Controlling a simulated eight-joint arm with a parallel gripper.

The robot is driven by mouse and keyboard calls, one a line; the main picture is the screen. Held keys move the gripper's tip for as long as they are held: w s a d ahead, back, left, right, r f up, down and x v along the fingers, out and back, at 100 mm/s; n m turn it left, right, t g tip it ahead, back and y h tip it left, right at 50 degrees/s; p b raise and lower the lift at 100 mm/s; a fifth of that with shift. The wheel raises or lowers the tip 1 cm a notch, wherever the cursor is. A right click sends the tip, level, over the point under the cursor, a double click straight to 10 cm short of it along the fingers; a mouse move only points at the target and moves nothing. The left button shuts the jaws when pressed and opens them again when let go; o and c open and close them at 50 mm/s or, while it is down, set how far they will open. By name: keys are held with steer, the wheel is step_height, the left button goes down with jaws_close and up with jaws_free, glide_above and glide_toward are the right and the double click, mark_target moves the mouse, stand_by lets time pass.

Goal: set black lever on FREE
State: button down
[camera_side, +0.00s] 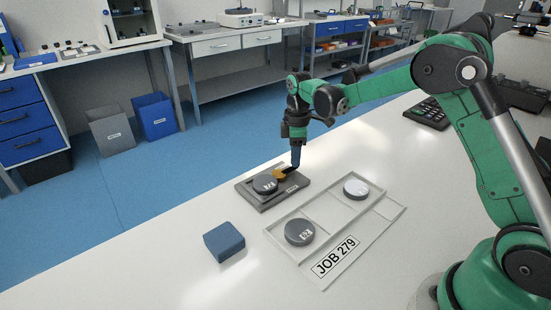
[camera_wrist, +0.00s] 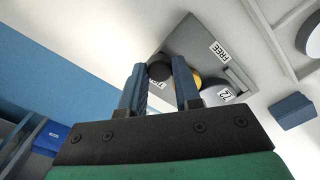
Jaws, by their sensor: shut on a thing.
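The grey fixture plate (camera_side: 263,204) lies on the white bench; it also shows in the wrist view (camera_wrist: 190,38). Its FREE label (camera_wrist: 217,48) is at the upper right of the black lever's round knob (camera_wrist: 160,71). A second label beside the knob is partly hidden. My gripper (camera_side: 294,168) is low over the plate's far side, and its blue fingers (camera_wrist: 159,82) are shut on the black lever, one on each side of the knob. The lever's lower part is hidden.
A pale tray (camera_side: 329,211) labelled JOB 279 holds a dark disc (camera_side: 300,232) and a lighter-topped disc (camera_side: 356,188). A blue block (camera_side: 224,241) stands in front of the plate. The bench left of the block is clear.

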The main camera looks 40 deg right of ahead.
steer(key=m, duration=0.1)
steer(key=s+m, duration=0.1)
steer(key=m, duration=0.1)
steer(key=shift+s+a+m, duration=0.15)
steer(key=shift+m, duration=0.15)
steer(key=m, duration=0.2)
steer(key=shift+s+a+m, duration=0.2)
steer(key=shift+s+m, duration=0.2)
steer(key=m, duration=0.3)
steer(key=shift+s+a, duration=0.4)
steer(key=shift+s+a+m, duration=0.15)
steer(key=shift+a+m, duration=0.05)
steer(key=shift+m, duration=0.55)
steer(key=shift+s+a+m, duration=0.1)
steer(key=shift+a+m, duration=0.05)
steer(key=shift+m, duration=0.6)
steer(key=c, duration=0.6)
jaws_free()
steer(key=shift+r, duration=2.85)
